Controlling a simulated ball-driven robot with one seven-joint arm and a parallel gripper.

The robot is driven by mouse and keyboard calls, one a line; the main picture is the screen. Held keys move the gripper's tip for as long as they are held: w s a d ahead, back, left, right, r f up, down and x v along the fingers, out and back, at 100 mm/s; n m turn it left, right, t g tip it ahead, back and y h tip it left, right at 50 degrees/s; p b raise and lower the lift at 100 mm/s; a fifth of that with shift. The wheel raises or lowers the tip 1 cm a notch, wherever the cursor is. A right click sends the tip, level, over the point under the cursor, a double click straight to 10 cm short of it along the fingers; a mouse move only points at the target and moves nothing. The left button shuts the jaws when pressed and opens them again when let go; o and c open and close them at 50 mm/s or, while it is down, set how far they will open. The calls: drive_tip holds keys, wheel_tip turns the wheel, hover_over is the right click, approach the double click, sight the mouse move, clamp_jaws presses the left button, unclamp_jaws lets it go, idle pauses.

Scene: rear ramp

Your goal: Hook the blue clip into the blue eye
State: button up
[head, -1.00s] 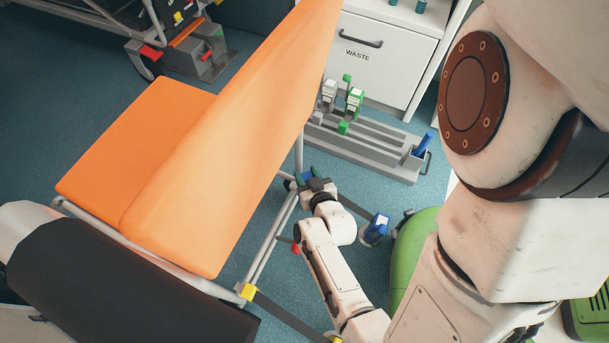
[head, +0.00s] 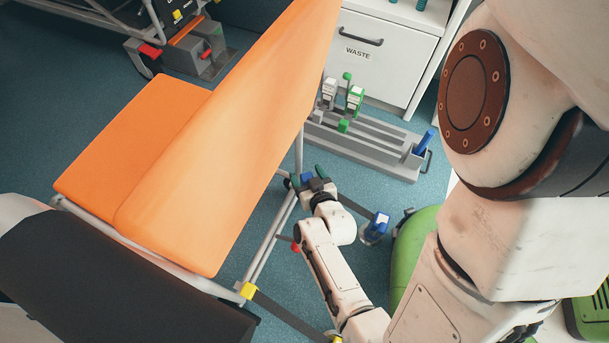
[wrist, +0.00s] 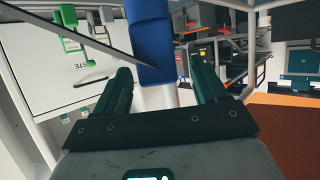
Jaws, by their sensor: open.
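My gripper (head: 309,176) is open beside the orange seat's lower frame, its dark green fingers apart. In the wrist view, the gripper (wrist: 160,68) has a blue block (wrist: 153,45) between and beyond its fingers, with a pale metal tube (wrist: 160,97) below it. The same blue piece (head: 306,178) looks small in the head view. A dark strap (head: 355,208) runs from it towards a blue unit (head: 376,229) on the floor; the strap (wrist: 95,40) also crosses the wrist view to the block. Clip and eye cannot be told apart here, nor whether they are hooked.
The orange seat (head: 225,140) stands left of my arm. A yellow piece (head: 248,291) and a red piece (head: 295,247) are low on its frame side. A grey floor rack (head: 370,150) and white waste cabinet (head: 375,60) stand behind. A green rounded object (head: 412,250) is at right.

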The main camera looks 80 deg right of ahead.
drive_tip(key=p+v, duration=0.3)
drive_tip(key=v, duration=0.7)
drive_tip(key=shift+a+r+p, duration=0.15)
drive_tip(key=shift+a+p, duration=0.1)
drive_tip(key=shift+p, duration=0.05)
drive_tip(key=shift+s, duration=0.1)
